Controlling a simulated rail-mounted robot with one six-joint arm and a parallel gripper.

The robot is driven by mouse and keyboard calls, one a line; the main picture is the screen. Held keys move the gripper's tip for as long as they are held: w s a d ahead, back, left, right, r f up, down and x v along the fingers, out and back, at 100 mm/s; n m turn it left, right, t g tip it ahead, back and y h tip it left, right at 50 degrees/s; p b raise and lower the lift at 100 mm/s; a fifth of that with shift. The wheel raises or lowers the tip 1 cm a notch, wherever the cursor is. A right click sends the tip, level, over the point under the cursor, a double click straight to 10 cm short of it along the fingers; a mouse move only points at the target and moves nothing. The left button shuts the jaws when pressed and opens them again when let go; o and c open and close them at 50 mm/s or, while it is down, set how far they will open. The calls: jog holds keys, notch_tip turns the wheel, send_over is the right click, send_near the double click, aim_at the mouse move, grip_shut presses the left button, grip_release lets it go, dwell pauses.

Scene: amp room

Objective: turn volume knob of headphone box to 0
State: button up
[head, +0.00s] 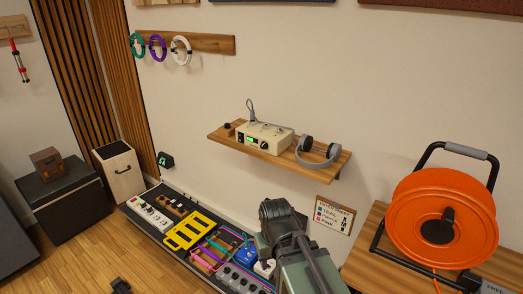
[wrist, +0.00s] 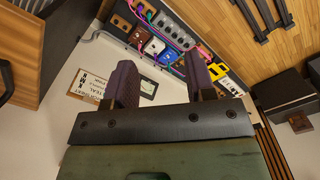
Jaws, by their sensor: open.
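The headphone box (head: 265,138), a cream unit with a small green display and a dark front knob (head: 264,146), sits on a wooden wall shelf (head: 229,142). The knob's pointer is too small to read. My gripper (wrist: 162,72) is open, with two dark purple fingers apart and nothing between them. In the head view the end of my arm is low and in front of the shelf, apart from the box. The wrist view does not show the box or its knob.
Grey headphones (head: 317,152) rest at the shelf's right end. A pedalboard (head: 190,235) with several pedals and cables lies below. A large orange cable reel (head: 440,215) stands at the right. A paper sign (head: 335,214) hangs under the shelf. The wall above the box is clear.

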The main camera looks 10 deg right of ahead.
jog(key=w+f+h+b, duration=0.1)
jog(key=w+f+b, duration=0.25)
jog(key=w, duration=0.25)
jog(key=m+t+h+b, duration=0.4)
jog(key=m+t+h, duration=0.6)
jog(key=t+h, duration=0.25)
send_near(262, 147)
jog(key=shift+g, duration=0.35)
jog(key=x, duration=0.9)
jog(key=shift+w+r, duration=0.2)
jog(key=shift+r, duration=0.1)
jog(key=c, duration=0.9)
